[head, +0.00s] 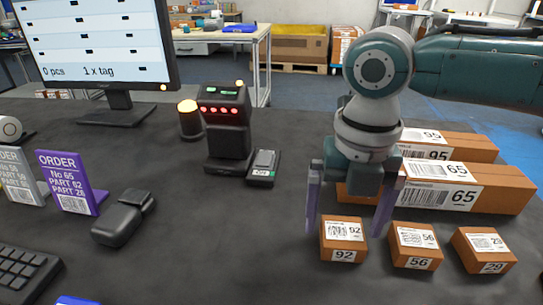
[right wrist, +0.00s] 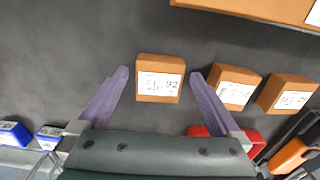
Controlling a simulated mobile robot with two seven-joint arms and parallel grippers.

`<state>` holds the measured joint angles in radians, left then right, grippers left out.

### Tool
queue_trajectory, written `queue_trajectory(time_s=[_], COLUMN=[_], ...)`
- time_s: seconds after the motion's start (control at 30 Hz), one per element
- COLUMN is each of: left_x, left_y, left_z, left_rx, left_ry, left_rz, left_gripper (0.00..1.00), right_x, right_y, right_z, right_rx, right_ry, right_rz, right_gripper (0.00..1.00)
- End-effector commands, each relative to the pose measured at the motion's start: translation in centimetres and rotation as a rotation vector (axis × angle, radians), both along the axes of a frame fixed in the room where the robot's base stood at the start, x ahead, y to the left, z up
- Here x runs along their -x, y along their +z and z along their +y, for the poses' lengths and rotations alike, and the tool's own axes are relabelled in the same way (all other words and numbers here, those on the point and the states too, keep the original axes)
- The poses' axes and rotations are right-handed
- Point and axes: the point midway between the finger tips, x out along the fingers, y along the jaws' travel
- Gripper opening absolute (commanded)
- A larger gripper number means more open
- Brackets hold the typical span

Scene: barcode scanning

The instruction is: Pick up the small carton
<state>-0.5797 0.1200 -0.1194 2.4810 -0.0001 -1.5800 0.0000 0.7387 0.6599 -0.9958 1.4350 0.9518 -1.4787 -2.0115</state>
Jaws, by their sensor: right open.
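Three small brown cartons with white barcode labels stand in a row on the dark table: carton 92 (head: 343,240), carton 56 (head: 416,246) and carton 29 (head: 484,251). My right gripper (head: 345,232) is open and points down at carton 92, with one purple finger on each side of it. In the right wrist view, carton 92 (right wrist: 160,79) appears between the two spread fingertips, with a gap on both sides. Carton 56 (right wrist: 233,87) is just right of the right finger. How far the fingertips are above the table is hard to tell. My left gripper is out of view.
Long cartons 65 (head: 490,195) and 95 (head: 460,145) lie behind the small ones. A barcode scanner stand (head: 228,130), a small device (head: 263,167), a black handheld case (head: 123,218) and purple order card (head: 68,183) are to the left. The table's middle is clear.

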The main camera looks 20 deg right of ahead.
Motion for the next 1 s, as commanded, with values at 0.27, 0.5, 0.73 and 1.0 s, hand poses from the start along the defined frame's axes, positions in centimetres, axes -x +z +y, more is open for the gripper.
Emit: queue_trajectory(time_s=[0.27, 0.5, 0.73, 1.0], left_x=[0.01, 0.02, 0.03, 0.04], left_y=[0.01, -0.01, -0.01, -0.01], left_z=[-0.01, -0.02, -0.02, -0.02], left_rx=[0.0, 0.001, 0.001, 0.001], left_ry=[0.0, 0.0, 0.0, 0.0], left_rz=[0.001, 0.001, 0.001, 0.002], left_gripper=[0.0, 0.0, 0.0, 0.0], right_x=[-0.01, -0.02, -0.03, -0.05], right_y=[0.06, 0.08, 0.09, 0.12], right_z=[0.02, 0.01, 0.01, 0.02], right_rx=[0.0, -0.001, -0.001, 0.0], right_ry=[0.0, 0.0, 0.0, -0.001], right_rz=[0.0, 0.0, 0.0, -0.001], right_gripper=[0.83, 0.56, 0.3, 0.07])
